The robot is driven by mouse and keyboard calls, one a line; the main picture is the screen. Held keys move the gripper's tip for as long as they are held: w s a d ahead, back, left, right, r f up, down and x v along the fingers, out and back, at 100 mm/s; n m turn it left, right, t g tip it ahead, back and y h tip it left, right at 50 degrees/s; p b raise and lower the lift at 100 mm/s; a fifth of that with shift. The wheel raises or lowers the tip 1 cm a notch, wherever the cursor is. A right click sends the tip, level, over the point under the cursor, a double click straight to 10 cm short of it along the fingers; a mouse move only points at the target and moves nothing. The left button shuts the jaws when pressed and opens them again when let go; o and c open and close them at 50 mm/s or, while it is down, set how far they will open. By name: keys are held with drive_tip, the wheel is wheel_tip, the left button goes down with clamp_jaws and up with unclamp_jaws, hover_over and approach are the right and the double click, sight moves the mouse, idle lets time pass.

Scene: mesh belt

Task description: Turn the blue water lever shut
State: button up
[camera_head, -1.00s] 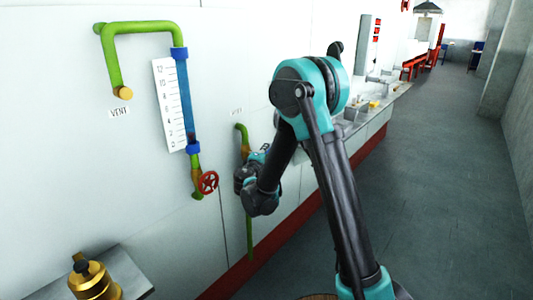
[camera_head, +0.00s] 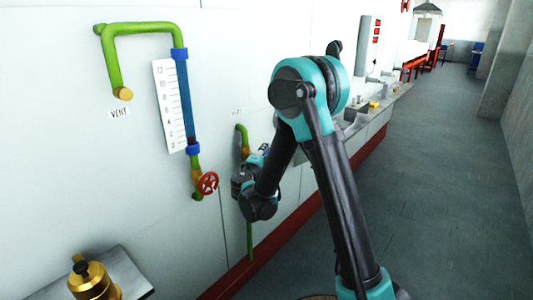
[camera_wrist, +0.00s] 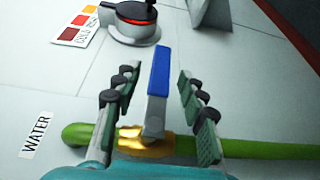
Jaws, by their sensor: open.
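The blue water lever (camera_wrist: 159,72) stands out from a brass valve (camera_wrist: 145,143) on a green pipe (camera_wrist: 265,150) in the wrist view. A WATER label (camera_wrist: 36,134) is on the wall at the left. My gripper (camera_wrist: 158,85) is open, with one finger on each side of the lever and visible gaps between the pads and the lever. In the head view my arm's wrist hides the lever and most of my gripper; the green pipe (camera_head: 241,133) shows above and below it.
A round dial with a black knob (camera_wrist: 134,20) and a coloured label (camera_wrist: 77,28) are close by in the wrist view. A red handwheel (camera_head: 207,183) on a gauge pipe is left of my arm. The floor at the right (camera_head: 440,200) is clear.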

drive_tip(key=v, duration=1)
drive_tip(key=s+d+f+m+g, duration=0.2)
drive_tip(key=d+g, duration=0.1)
drive_tip(key=d, duration=0.4)
drive_tip(key=s+d+f+m+g+h, duration=0.1)
drive_tip(key=s+d+f+m+g, duration=0.15)
drive_tip(key=d, duration=0.45)
drive_tip(key=s+d+f+m+g, duration=0.1)
drive_tip(key=s+d+m+g, duration=0.15)
drive_tip(key=d, duration=0.45)
drive_tip(key=s+d+f+m+g+y, duration=0.2)
drive_tip(key=s+f+m+y, duration=0.1)
drive_tip(key=s, duration=0.6)
drive_tip(key=s+d+f+m+g+y, duration=0.2)
drive_tip(key=s+f+m, duration=0.2)
drive_tip(key=s, duration=0.6)
drive_tip(key=shift+f+m+g+y, duration=0.3)
drive_tip(key=shift+m+g+y, duration=0.1)
